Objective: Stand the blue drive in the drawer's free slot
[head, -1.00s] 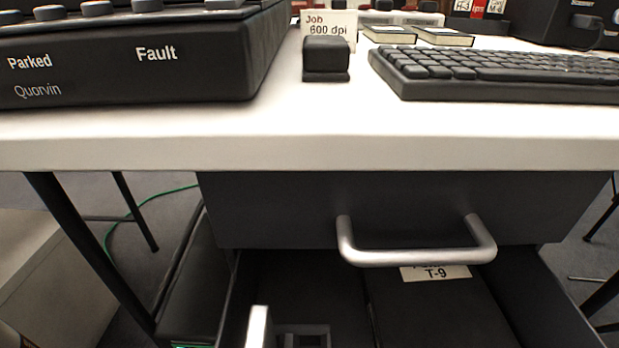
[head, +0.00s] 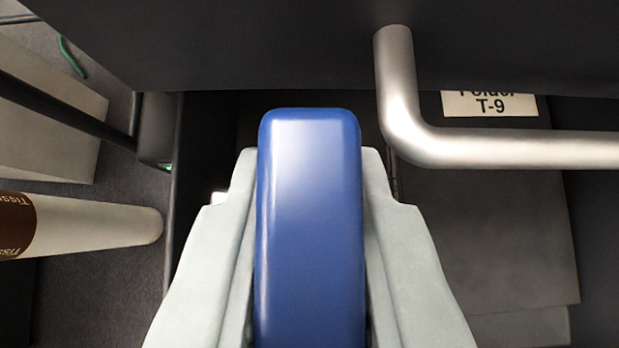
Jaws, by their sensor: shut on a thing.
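The blue drive (head: 310,220) is between the two pale fingers of my gripper (head: 310,200), which is shut on it. The drive looks upright and narrow, with its rounded end toward the drawer. The open drawer shows below and around it, with its dark left wall (head: 185,165) to the left of my gripper. A folder box labelled T-9 (head: 500,240) lies in the drawer's right part. The free slot is hidden behind the drive and my fingers, so I cannot tell how the drive lines up with it.
A silver handle (head: 500,150) on the dark drawer front (head: 240,45) above juts out close to the right of the drive. A white roll with a brown label (head: 75,225) lies to the left, outside the drawer. Grey floor shows at the left.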

